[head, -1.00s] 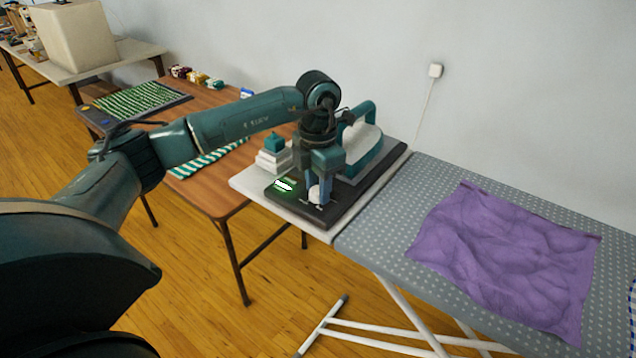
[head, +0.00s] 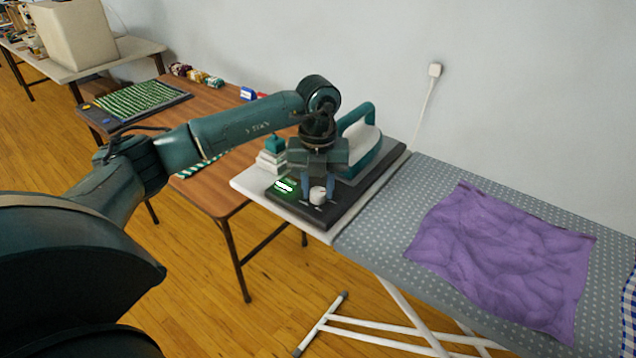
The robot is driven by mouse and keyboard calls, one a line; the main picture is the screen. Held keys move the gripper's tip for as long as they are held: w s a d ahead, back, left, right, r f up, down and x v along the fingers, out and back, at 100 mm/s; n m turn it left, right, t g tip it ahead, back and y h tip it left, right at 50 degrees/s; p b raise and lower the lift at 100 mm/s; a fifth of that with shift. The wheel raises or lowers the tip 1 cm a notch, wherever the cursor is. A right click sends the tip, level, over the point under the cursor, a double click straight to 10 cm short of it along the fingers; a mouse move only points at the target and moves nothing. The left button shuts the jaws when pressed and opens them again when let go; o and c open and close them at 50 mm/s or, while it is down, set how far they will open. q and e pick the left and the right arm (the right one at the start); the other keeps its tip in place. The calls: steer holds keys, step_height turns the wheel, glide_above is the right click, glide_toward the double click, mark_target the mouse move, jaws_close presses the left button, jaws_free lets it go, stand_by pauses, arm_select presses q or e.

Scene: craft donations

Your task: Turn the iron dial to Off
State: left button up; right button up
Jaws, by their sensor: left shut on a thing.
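The white dial (head: 318,196) sits on the front of the dark iron base (head: 341,211), beside a lit green display (head: 284,186). My left gripper (head: 318,191) points down over the base, shut on the dial, with a finger on each side of it. Which setting the dial points to is too small to read. The teal and white iron (head: 366,138) rests on the base behind the gripper, partly hidden by it. My right gripper is not in view.
A purple cloth (head: 505,260) lies on the dotted ironing board (head: 400,190) to the right. A small white stack with a teal top (head: 272,156) stands close left of the gripper. A wooden table (head: 215,200) with a green-patterned mat (head: 140,100) lies further left.

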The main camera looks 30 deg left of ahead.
mark_target(318, 191)
arm_select(q)
steer(key=n+p, duration=0.1)
steer(key=n, duration=0.5)
steer(key=shift+r+p, duration=0.1)
steer(key=shift+p, duration=0.25)
steer(key=n, duration=0.2)
steer(key=shift+n+p, duration=0.3)
steer(key=shift+n, duration=0.8)
steer(key=shift+n+p, duration=0.3)
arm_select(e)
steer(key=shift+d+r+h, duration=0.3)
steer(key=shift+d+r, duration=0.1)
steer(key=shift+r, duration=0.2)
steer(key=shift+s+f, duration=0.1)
arm_select(q)
steer(key=o, duration=0.9)
steer(key=shift+c, duration=0.2)
steer(key=shift+o, duration=0.6)
step_height(318, 191, up, 13)
steer(key=shift+b, duration=0.45)
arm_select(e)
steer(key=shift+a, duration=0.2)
